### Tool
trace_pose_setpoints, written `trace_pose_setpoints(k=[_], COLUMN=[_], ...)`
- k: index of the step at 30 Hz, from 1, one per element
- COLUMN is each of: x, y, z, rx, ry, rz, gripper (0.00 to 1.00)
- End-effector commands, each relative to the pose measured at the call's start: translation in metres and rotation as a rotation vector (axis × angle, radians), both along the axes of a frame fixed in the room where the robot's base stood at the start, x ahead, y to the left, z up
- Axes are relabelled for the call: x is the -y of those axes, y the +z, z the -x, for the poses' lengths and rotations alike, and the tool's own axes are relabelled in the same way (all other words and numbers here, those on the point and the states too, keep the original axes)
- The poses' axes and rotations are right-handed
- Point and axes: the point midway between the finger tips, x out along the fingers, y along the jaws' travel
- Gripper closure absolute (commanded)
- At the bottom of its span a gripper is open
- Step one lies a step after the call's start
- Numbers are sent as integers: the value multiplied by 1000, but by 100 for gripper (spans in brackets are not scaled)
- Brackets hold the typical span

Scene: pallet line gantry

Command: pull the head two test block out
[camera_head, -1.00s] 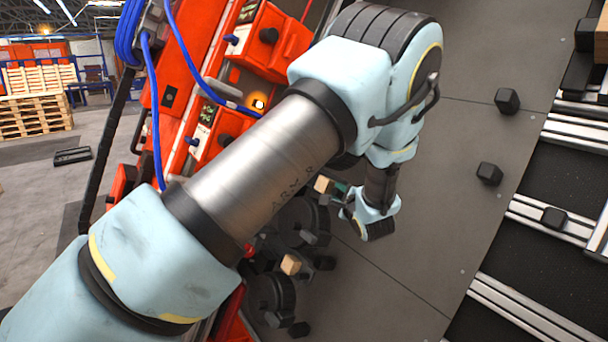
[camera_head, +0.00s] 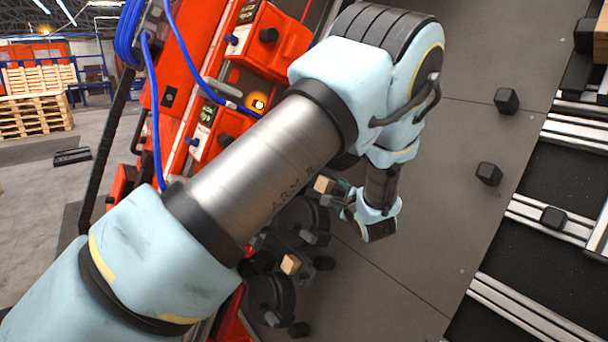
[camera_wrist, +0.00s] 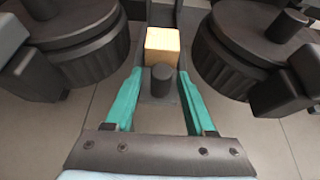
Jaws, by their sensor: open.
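A pale wooden block (camera_wrist: 162,47) sits between two dark round ribbed heads in the wrist view, with a dark short cylinder (camera_wrist: 161,80) on a grey plate in front of it. My gripper (camera_wrist: 160,74) is open, its teal fingers to either side of the cylinder, tips just short of the block's near face. No contact with the block is visible. In the head view the block (camera_head: 324,185) shows beside my gripper (camera_head: 343,190), partly behind my arm. A second wooden block (camera_head: 290,264) is lower left. No head number is readable.
Dark round heads stand left (camera_wrist: 85,50) and right (camera_wrist: 235,50) of my gripper, close to the fingers. An orange-red machine (camera_head: 262,45) with blue hoses lies behind my arm. Grey floor plates (camera_head: 440,230) to the right are mostly bare, with a few black knobs.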

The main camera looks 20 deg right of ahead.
Motion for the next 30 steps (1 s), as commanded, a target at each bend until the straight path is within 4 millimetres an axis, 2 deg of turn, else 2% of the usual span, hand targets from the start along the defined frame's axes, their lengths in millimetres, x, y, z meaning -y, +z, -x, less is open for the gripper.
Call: trace_pose_setpoints(k=[8,30], x=[0,-12], y=[1,13], z=[2,54], rx=[1,1], ry=[0,0], rz=[0,1], gripper=[45,45])
